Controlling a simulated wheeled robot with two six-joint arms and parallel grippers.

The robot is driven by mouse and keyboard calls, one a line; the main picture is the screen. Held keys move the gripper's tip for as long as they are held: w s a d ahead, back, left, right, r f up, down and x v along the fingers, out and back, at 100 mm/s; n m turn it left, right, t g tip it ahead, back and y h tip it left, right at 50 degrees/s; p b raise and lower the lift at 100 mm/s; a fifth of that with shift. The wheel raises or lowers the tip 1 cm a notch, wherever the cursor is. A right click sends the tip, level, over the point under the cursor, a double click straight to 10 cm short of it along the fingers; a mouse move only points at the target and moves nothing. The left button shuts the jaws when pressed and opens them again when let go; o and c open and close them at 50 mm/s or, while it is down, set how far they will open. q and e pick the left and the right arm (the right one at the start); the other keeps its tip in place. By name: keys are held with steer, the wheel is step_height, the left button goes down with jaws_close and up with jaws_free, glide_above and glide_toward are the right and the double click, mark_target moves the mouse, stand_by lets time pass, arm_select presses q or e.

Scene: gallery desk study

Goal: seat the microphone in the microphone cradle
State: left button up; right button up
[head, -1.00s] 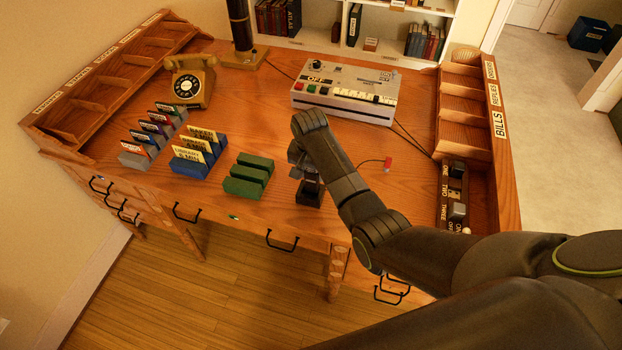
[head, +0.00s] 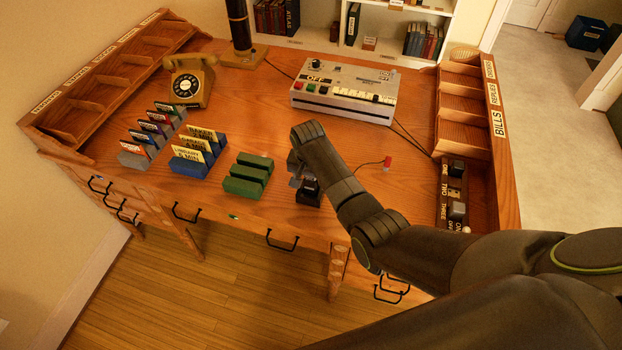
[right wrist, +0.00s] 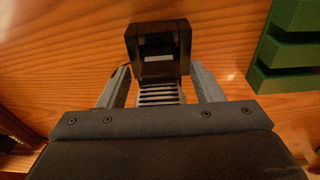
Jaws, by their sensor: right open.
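The black microphone cradle (head: 309,199) stands on the desk near its front edge, right of the green blocks. A dark upright piece, apparently the microphone (head: 309,186), stands at the cradle. In the right wrist view a black block with a recess (right wrist: 158,42) sits ahead, with the grey ribbed microphone face (right wrist: 160,95) against it. My right gripper (head: 296,178) is close above the cradle, its lower part partly hidden by my arm. Its fingers (right wrist: 160,72) are open, one on each side of the ribbed part, with gaps. How deep the microphone sits is hidden. My left gripper is out of view.
Green slotted blocks (head: 248,175) stand just left of the cradle. Blue and grey card holders (head: 190,166) and a telephone (head: 190,82) are farther left.

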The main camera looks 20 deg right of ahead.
steer(key=shift+a+r, duration=0.1)
steer(key=shift+r, duration=0.4)
steer(key=r, duration=0.7)
steer(key=s+r, duration=0.1)
steer(key=r, duration=0.3)
steer(key=shift+s+a+r, duration=0.1)
steer(key=shift+a, duration=0.25)
